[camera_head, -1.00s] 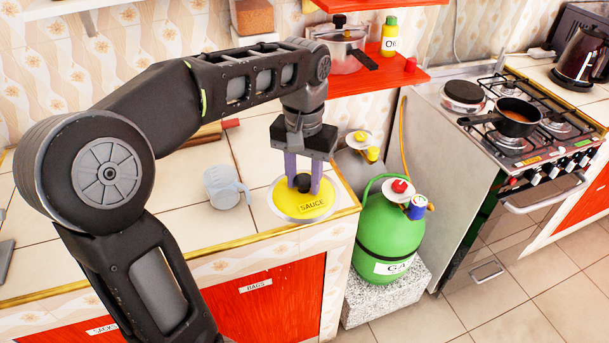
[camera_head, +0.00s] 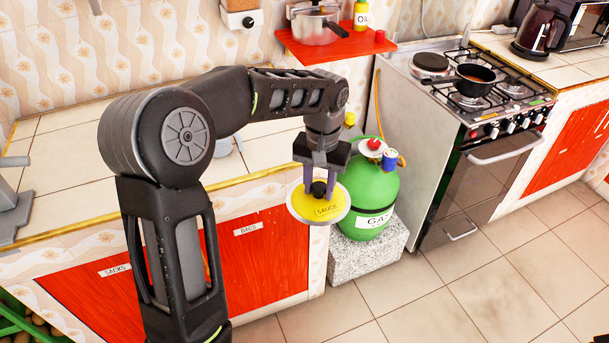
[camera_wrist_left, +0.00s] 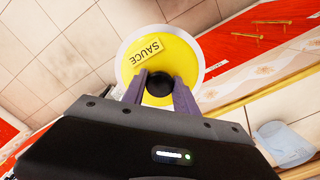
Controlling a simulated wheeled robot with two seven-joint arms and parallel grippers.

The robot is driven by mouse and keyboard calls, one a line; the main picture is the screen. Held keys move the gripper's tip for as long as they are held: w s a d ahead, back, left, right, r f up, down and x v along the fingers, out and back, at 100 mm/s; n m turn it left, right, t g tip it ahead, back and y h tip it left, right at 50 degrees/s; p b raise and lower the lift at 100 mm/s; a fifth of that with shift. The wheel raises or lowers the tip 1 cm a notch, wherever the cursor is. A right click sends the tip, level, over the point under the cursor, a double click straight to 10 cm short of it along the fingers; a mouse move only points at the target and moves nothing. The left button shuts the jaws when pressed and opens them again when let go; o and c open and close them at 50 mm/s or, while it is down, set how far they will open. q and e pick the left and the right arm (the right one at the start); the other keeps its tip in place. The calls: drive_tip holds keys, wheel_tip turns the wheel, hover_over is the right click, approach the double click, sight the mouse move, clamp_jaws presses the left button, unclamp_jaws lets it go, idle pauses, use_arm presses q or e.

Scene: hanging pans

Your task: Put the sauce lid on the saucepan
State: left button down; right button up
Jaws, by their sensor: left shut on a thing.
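The sauce lid (camera_head: 327,209) is a yellow disc with a pale rim, a black knob and a SAUCE label. My left gripper (camera_head: 319,188) is shut on its knob and holds it in the air beside the counter's front edge, in front of the gas bottle. In the left wrist view the lid (camera_wrist_left: 185,51) lies beyond my left gripper's fingers (camera_wrist_left: 159,90), one on each side of the black knob. The saucepan (camera_head: 474,79), dark with brownish sauce inside, stands open on the stove at the right. My right gripper is not in view.
The green gas bottle (camera_head: 371,190) stands on a speckled block (camera_head: 366,250) between the counter (camera_head: 70,190) and the stove (camera_head: 480,120). A red shelf (camera_head: 340,47) holds a pressure cooker (camera_head: 318,22) and an oil bottle (camera_head: 361,13). The tiled floor (camera_head: 460,290) in front is clear.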

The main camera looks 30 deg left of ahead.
use_arm(q)
drive_tip(key=d+f+m, duration=0.1)
drive_tip(key=d+f, duration=0.4)
drive_tip(key=f, duration=0.4)
drive_tip(key=s+d+f+m, duration=0.1)
drive_tip(key=d+f, duration=0.4)
drive_tip(key=f, duration=0.5)
drive_tip(key=shift+s+d, duration=0.1)
